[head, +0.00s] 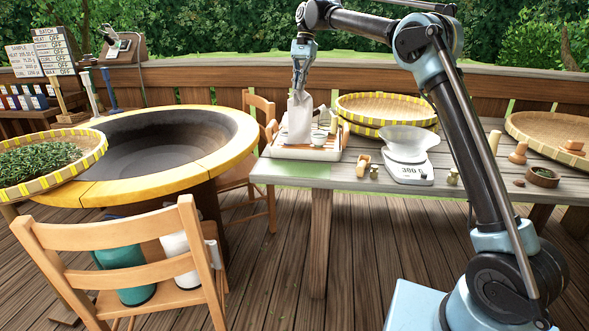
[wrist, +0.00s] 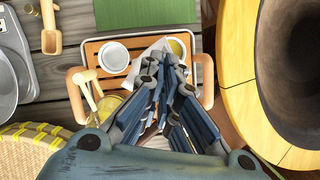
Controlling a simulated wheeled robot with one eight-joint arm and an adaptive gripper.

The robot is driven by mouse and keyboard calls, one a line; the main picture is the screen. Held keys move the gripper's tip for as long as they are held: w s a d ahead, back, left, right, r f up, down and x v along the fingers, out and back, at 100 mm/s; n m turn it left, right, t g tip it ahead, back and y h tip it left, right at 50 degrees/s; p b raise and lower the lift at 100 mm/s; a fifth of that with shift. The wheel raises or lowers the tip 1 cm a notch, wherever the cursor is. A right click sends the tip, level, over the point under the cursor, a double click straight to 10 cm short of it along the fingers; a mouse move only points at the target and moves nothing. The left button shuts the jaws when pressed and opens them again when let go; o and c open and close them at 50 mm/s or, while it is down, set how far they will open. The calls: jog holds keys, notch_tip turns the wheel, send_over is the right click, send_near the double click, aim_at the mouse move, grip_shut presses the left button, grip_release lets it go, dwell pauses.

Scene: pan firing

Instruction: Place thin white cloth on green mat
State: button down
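The thin white cloth (head: 300,116) hangs from my gripper (head: 300,84) over the tea tray in the head view. A pale part of the cloth (wrist: 150,53) shows beside the fingers in the wrist view. My gripper (wrist: 172,82) looks shut on the cloth's upper end, pointing down. I cannot tell whether the cloth's lower end touches the tray. The green mat (head: 300,169) lies flat on the table at its front left corner, in front of the tray. It shows bare at the top of the wrist view (wrist: 146,12).
The wooden tea tray (head: 300,154) holds white cups (wrist: 114,58) and wooden tools. A scale with a bowl (head: 407,173) and a wooden scoop (head: 362,165) stand to its right. Woven baskets (head: 385,106) are behind. The yellow-rimmed pan (head: 215,160) is at left.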

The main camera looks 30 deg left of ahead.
jog(key=s+d+f, duration=0.4)
jog(key=s+f, duration=0.8)
jog(key=s+d+f, duration=0.5)
jog(key=s+f, duration=0.6)
jog(key=s, duration=0.2)
jog(key=shift+f, duration=0.35)
dwell(0.3)
jog(key=c, duration=1.4)
grip_release()
